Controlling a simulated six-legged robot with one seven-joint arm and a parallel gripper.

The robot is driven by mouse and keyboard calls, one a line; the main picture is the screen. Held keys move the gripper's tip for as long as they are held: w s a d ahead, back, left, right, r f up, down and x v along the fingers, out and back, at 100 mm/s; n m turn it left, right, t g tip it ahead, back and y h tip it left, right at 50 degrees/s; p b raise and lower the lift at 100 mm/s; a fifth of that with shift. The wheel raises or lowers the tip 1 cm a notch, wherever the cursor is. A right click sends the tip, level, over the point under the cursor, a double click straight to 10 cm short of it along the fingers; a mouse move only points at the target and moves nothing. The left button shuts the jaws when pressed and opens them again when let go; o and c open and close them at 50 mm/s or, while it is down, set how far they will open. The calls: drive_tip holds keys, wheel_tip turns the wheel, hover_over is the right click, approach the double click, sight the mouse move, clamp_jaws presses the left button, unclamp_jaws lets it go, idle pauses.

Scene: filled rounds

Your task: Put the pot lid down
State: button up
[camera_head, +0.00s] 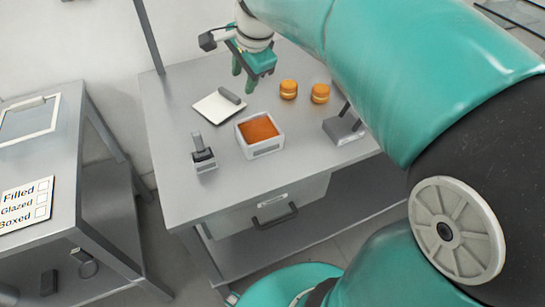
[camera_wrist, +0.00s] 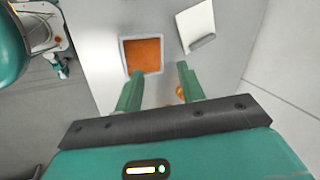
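The pot lid (camera_head: 218,106) is a flat white square with a dark grey bar handle. It lies on the grey table beside the pot (camera_head: 277,144), a white square tub with orange filling, which stands uncovered. My gripper (camera_head: 243,80) is above the table, close to the lid's handle in the picture and apart from it. In the wrist view my gripper (camera_wrist: 160,71) has its two green fingers spread with nothing held between them. The lid (camera_wrist: 192,22) and the pot (camera_wrist: 124,58) both lie beyond the fingertips there.
Two round orange-brown buns (camera_head: 288,89) (camera_head: 320,93) stand right of the pot. A dark grey device (camera_head: 204,157) stands at the table's left front, another (camera_head: 343,128) at its right. A drawer (camera_head: 280,205) is shut below. A second table (camera_head: 60,150) at left holds a checklist card (camera_head: 25,203).

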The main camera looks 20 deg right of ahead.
drive_tip(key=s+a+f+n, duration=0.1)
drive_tip(key=s+f+n, duration=0.1)
drive_tip(key=s+n, duration=0.5)
drive_tip(key=s+a+f+n+t+h, duration=0.1)
drive_tip(key=s+f+n, duration=0.2)
drive_tip(key=s+n, duration=0.5)
drive_tip(key=s, duration=0.5)
drive_tip(key=shift+f, duration=0.3)
